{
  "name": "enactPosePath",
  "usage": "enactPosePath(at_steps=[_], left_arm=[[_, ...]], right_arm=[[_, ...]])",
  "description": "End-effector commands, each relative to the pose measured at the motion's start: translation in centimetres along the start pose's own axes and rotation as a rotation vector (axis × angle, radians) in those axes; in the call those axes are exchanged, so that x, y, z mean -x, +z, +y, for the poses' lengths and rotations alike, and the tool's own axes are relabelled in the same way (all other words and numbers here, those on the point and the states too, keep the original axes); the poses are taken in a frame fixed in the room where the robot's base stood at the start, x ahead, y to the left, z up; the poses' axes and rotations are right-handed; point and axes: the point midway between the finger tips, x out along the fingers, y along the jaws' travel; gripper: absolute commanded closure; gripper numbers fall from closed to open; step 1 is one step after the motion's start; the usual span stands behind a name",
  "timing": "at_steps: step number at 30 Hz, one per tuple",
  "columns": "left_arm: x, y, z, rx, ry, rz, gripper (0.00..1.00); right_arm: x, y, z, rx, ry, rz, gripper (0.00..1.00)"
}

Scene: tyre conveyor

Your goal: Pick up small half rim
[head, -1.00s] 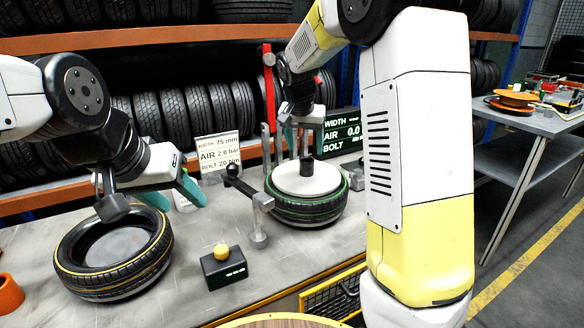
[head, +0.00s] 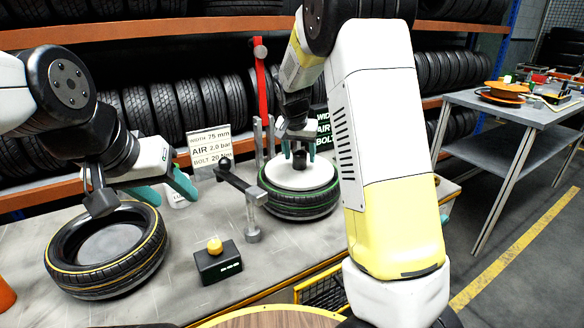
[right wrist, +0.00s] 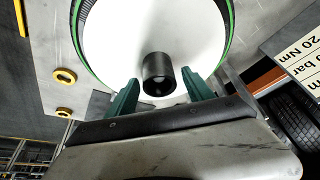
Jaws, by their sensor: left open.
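The small half rim looks to be the white disc (head: 302,177) with a black central post (head: 299,160), lying in a green-striped tyre (head: 300,205) on the table. In the right wrist view the white disc (right wrist: 112,45) and its black post (right wrist: 158,72) fill the upper middle. My right gripper (head: 299,150) is just above the disc. Its two green fingers stand on either side of the post, with a gap on each side. My left gripper (head: 165,190) is open and empty, above and beside the yellow-striped tyre (head: 140,265).
A grey bracket post (head: 252,220) stands just left of the green-striped tyre. A black box with a yellow button (head: 214,247) sits in front. A sign (head: 210,145) and a dark display (head: 324,130) stand behind. Tyre racks line the back.

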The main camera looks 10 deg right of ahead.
Motion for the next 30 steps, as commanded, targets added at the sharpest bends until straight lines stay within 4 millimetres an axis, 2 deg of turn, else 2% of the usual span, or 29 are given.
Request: enactPosePath(at_steps=[1, 6, 9, 22, 26, 30], left_arm=[[0.0, 0.0, 0.0, 0.000, 0.000, 0.000, 0.49], [0.0, 0.0, 0.0, 0.000, 0.000, 0.000, 0.49], [0.0, 0.0, 0.0, 0.000, 0.000, 0.000, 0.49], [0.0, 0.0, 0.0, 0.000, 0.000, 0.000, 0.49], [0.0, 0.0, 0.0, 0.000, 0.000, 0.000, 0.49], [0.0, 0.0, 0.0, 0.000, 0.000, 0.000, 0.49]], right_arm=[[0.0, 0.0, 0.0, 0.000, 0.000, 0.000, 0.52], [0.0, 0.0, 0.0, 0.000, 0.000, 0.000, 0.85], [0.0, 0.0, 0.0, 0.000, 0.000, 0.000, 1.00], [0.5, -0.3, -0.1, -0.001, -0.003, 0.004, 1.00], [1.8, -0.9, -0.1, -0.001, -0.004, 0.006, 1.00], [4.2, -1.9, -0.1, -0.002, -0.005, 0.007, 1.00]])
